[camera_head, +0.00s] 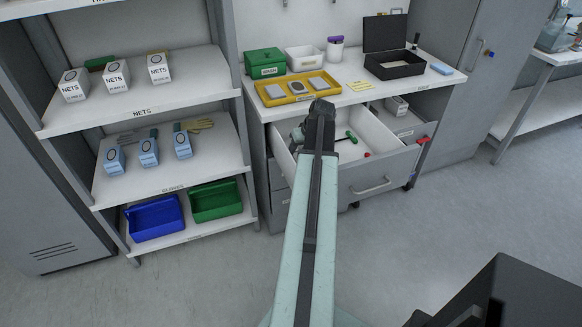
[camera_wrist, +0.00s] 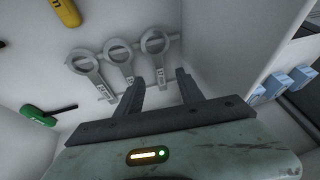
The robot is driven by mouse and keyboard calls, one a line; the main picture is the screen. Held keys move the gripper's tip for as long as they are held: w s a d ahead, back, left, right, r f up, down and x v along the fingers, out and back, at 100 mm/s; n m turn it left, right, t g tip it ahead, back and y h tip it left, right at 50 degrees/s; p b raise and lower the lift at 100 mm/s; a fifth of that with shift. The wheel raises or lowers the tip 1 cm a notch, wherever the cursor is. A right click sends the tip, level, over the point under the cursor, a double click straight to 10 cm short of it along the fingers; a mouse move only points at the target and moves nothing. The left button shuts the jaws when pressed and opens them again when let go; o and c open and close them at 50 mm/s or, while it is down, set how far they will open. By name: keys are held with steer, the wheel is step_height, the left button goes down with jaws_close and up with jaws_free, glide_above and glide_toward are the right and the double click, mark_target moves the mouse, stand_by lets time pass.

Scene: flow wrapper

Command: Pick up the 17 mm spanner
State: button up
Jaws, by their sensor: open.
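Three grey ring-ended spanners lie in a row in the wrist view: a left one (camera_wrist: 82,62), a middle one (camera_wrist: 117,51) and a right one (camera_wrist: 156,41). Each has a small tag with marks too small to read, so I cannot tell which is the 17 mm spanner. My gripper (camera_wrist: 160,76) is open and empty, its fingers pointing towards the shanks of the middle and right spanners. In the head view my arm reaches over the open drawer (camera_head: 385,160). It hides part of the drawer, and the spanners cannot be made out there.
A green-handled tool (camera_wrist: 38,116) and a yellow-handled tool (camera_wrist: 67,12) lie beside the spanners. The drawer's walls surround them. Above it, the worktop carries a yellow tray (camera_head: 261,98), a green box (camera_head: 265,62) and an open black case (camera_head: 385,36). Shelving (camera_head: 150,115) stands left.

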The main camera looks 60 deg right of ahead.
steer(key=b+x, duration=0.4)
steer(key=x, duration=0.1)
steer(key=shift+f+b, duration=0.2)
steer(key=shift+b, duration=0.2)
steer(key=shift+r, duration=0.15)
jaws_close()
